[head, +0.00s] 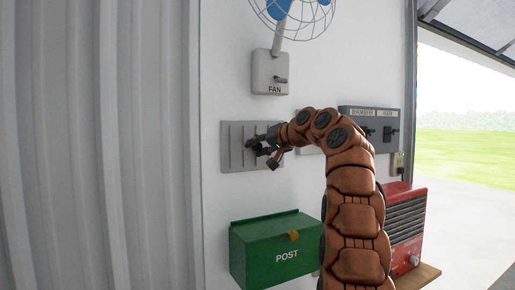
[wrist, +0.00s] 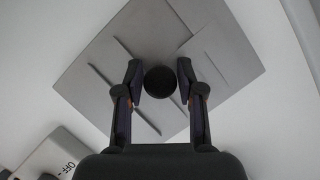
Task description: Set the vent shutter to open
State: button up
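The vent shutter is a grey slatted panel (head: 236,160) on the white wall, and its slats also show in the wrist view (wrist: 205,62). A dark round knob (wrist: 160,81) stands out from the panel. My gripper (head: 265,152) is at the right part of the panel. In the wrist view its two fingers are apart, one on each side of the knob, with the knob between their tips. Any gap beside the knob is very narrow, and I cannot tell whether the fingers touch it. In the head view my gripper largely hides the knob.
A FAN switch box (head: 270,73) is above the panel, below a wire-caged fan (head: 292,14). A green POST box (head: 280,250) is below. A grey box with levers (head: 375,121) is to the right, above a red slotted unit (head: 404,225). A box marked OFF (wrist: 52,158) is at lower left in the wrist view.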

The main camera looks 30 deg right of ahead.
grip_shut()
jog(key=shift+r, duration=0.1)
jog(key=shift+s+d+r+p, duration=0.1)
jog(key=shift+d+r+p, duration=0.05)
jog(key=shift+d+p, duration=0.5)
jog(key=shift+s+d, duration=0.1)
jog(key=shift+d, duration=0.45)
jog(key=shift+o, duration=0.8)
grip_release()
jog(key=shift+d, duration=0.15)
jog(key=o, duration=0.4)
jog(key=shift+f, duration=0.2)
jog(key=shift+c, duration=0.2)
